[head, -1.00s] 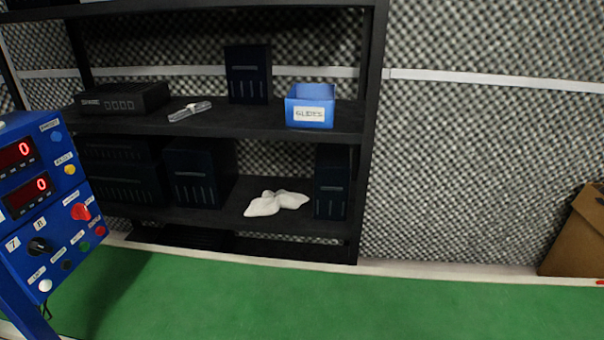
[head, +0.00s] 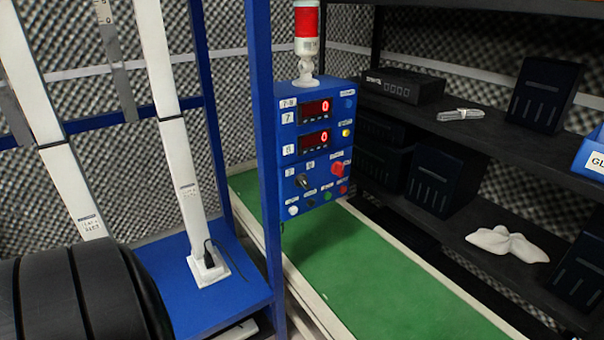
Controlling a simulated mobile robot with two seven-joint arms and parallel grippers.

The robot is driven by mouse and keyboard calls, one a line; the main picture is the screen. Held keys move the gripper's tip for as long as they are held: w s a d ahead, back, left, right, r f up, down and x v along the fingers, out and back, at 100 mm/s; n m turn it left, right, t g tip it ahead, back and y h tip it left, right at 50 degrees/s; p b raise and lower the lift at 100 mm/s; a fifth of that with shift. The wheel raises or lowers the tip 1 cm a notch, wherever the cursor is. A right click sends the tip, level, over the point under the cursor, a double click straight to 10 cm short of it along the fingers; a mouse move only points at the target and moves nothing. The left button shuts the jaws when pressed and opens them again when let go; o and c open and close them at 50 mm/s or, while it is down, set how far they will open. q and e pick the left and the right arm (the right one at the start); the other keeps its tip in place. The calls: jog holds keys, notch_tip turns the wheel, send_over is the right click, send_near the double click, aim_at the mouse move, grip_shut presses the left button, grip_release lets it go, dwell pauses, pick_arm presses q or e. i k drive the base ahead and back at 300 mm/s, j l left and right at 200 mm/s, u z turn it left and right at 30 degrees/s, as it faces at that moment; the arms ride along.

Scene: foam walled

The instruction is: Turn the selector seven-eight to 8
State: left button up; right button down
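A blue control panel (head: 341,110) is fixed to a blue post near the middle of the head view. A black selector knob (head: 302,182) sits on its lower left part, with small labels above it to either side, the left one seeming to read 7. Which label the knob points at is too small to tell. Two red displays, upper (head: 315,111) and lower (head: 314,140), each show 0. A red knob (head: 337,169) is to the right of the selector. Neither of my grippers is in view.
A red-topped signal lamp (head: 306,40) stands above the panel. A blue frame post (head: 263,150) stands just left of it. A large black ribbed round thing (head: 60,295) fills the lower left. A black shelf (head: 415,117) stands right, beyond a green floor strip (head: 370,285).

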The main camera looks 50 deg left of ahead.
aim_at(301, 179)
jog(key=u, duration=1.55)
